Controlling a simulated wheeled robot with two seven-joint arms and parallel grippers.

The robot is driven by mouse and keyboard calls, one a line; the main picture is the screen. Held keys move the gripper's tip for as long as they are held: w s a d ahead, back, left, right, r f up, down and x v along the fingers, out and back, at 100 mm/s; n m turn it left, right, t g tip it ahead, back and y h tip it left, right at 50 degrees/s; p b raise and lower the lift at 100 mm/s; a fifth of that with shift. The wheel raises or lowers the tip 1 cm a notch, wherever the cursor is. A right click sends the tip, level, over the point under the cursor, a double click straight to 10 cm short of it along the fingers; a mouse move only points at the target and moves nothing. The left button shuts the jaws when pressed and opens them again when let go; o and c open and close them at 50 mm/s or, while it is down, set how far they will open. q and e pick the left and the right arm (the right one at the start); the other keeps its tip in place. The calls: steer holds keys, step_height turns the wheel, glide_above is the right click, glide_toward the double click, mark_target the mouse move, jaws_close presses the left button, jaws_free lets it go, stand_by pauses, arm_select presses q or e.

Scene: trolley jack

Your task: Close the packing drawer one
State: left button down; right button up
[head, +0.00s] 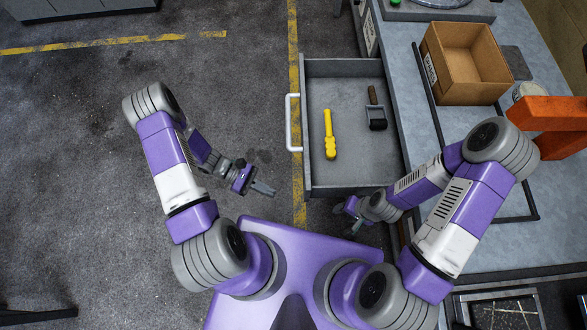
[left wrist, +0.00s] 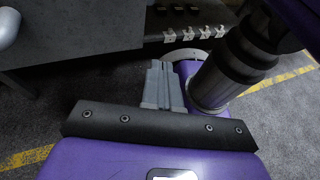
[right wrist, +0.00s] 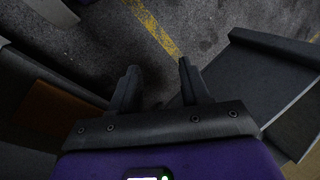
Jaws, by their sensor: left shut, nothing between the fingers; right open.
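The grey drawer (head: 346,92) is pulled out to the left from the workbench in the head view, with a white bar handle (head: 292,122) on its left front. In it lie a yellow tool (head: 329,134) and a dark-headed hammer-like tool (head: 376,115). My left gripper (head: 266,189) is shut and empty, left of and below the drawer front, apart from the handle; its fingers also show together in the left wrist view (left wrist: 160,84). My right gripper (head: 354,226) is near the drawer's lower side, partly hidden; the right wrist view shows its fingers (right wrist: 157,82) open and empty.
The workbench (head: 415,75) on the right holds an open cardboard box (head: 465,62) and a dark frame. An orange part (head: 548,115) stands at the right edge. The floor left of the drawer is clear, with yellow lines (head: 294,50).

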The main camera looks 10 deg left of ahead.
arm_select(q)
steer(key=w+a+r+n+t+h+b, duration=0.1)
steer(key=w+a+n+t+h+b, duration=0.1)
steer(key=w+a+n+t+h, duration=0.35)
steer(key=w+d+t+y+b, duration=0.1)
steer(key=w+d, duration=0.3)
steer(key=d, duration=0.8)
steer(key=shift+w+r+m+y+b, duration=0.25)
steer(key=shift+m+y+b, duration=0.1)
steer(key=shift+y+b, duration=0.15)
arm_select(e)
step_height(320, 180, down, 5)
steer(key=shift+f, duration=0.1)
arm_select(q)
steer(key=shift+t, duration=0.25)
